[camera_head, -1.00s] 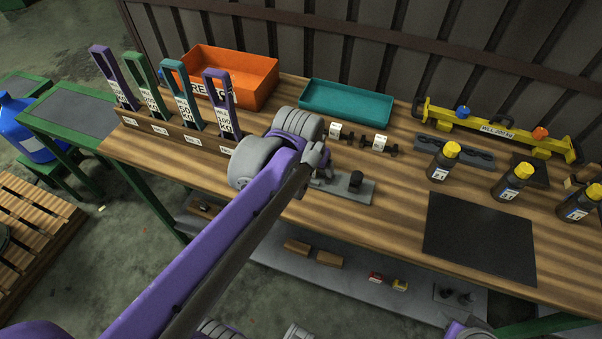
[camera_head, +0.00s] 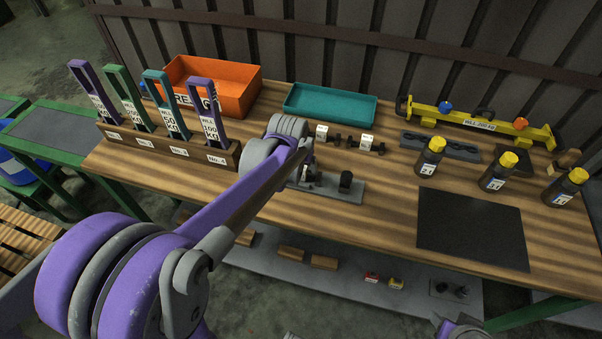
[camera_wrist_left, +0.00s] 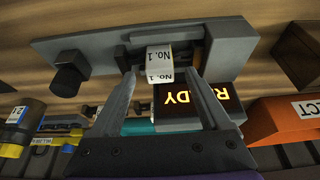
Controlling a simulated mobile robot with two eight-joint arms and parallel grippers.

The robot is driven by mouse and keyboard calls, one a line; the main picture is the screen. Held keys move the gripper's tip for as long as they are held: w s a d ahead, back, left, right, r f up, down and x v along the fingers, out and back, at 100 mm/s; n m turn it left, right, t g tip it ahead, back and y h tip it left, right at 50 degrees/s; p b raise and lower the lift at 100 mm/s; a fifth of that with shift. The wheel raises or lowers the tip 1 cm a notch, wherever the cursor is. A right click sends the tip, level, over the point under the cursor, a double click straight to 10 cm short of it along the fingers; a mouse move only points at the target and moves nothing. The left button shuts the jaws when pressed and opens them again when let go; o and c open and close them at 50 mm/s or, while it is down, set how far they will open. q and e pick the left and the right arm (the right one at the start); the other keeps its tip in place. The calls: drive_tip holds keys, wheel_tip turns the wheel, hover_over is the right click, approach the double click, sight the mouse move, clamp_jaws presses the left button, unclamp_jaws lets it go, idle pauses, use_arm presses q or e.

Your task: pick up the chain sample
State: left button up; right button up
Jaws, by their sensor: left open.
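In the left wrist view, a white tag block marked "No. 1" (camera_wrist_left: 160,60) sits at a grey fixture plate (camera_wrist_left: 95,52). The chain itself cannot be made out there. My left gripper (camera_wrist_left: 160,82) is open, with one finger on each side of the tag; I cannot tell whether they touch it. In the head view, the fixture (camera_head: 352,192) is on the bench, and my left arm hides most of the gripper and part of the fixture. Two other white-tagged samples (camera_head: 322,132) (camera_head: 366,141) lie behind it.
A dark display reading "READY" (camera_wrist_left: 190,105) stands beside the tag. An orange bin (camera_head: 240,95), teal tray (camera_head: 330,104) and rack of tall handled tags (camera_head: 172,152) are at the back and left. Black bottles (camera_head: 430,158) stand right, near a clear dark mat (camera_head: 470,230).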

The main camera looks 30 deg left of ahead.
use_arm(q)
drive_tip(key=shift+w+f, duration=0.25)
drive_tip(key=shift+f, duration=0.35)
clamp_jaws()
